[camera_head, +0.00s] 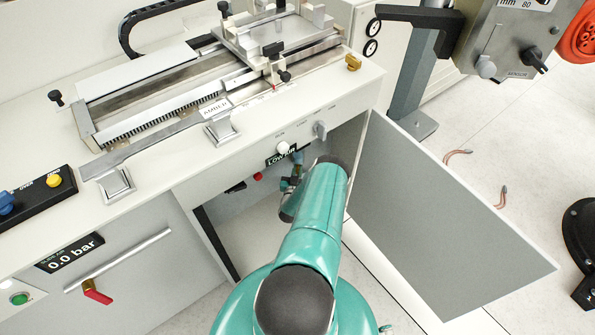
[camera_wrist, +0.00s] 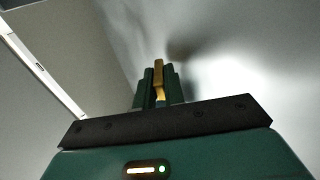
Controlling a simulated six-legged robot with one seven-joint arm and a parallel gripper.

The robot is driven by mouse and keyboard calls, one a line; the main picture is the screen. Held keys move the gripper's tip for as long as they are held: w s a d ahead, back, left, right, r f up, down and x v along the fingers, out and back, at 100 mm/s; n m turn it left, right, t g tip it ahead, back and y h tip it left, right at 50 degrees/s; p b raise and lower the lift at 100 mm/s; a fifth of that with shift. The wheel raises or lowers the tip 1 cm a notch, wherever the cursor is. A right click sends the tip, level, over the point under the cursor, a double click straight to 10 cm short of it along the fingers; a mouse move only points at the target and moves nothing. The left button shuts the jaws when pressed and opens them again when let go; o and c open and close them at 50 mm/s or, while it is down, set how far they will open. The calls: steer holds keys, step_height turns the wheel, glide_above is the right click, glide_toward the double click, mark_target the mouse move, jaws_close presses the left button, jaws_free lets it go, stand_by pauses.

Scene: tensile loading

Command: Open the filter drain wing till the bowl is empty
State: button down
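In the wrist view, a small brass-coloured piece (camera_wrist: 159,78), which looks like the filter drain wing, stands between the dark green fingers of my gripper (camera_wrist: 159,88). The fingers sit close on both sides of it and appear shut on it. In the head view, my arm reaches into the open bay under the machine top and hides my gripper. A small blue and dark fitting (camera_head: 297,160), perhaps part of the filter, shows just left of my arm. The bowl and any liquid in it cannot be made out.
An open grey door (camera_head: 440,225) hangs to the right of my arm. A red-handled valve (camera_head: 97,292) and a 0.0 bar display (camera_head: 70,252) are at lower left.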

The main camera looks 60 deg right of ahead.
steer(key=shift+n+t, duration=0.3)
steer(key=shift+t, duration=0.1)
steer(key=shift+s+d+n+t+y, duration=0.1)
steer(key=shift+s+n+t+y, duration=0.05)
steer(key=shift+n+t+y, duration=0.95)
steer(key=shift+s+n+t+y, duration=0.1)
steer(key=shift+n+t+y, duration=0.55)
steer(key=shift+t, duration=0.85)
steer(key=c, duration=1.5)
jaws_free()
steer(key=shift+s, duration=0.1)
steer(key=v, duration=1.3)
steer(key=shift+s+a+f, duration=0.15)
steer(key=shift+a, duration=0.2)
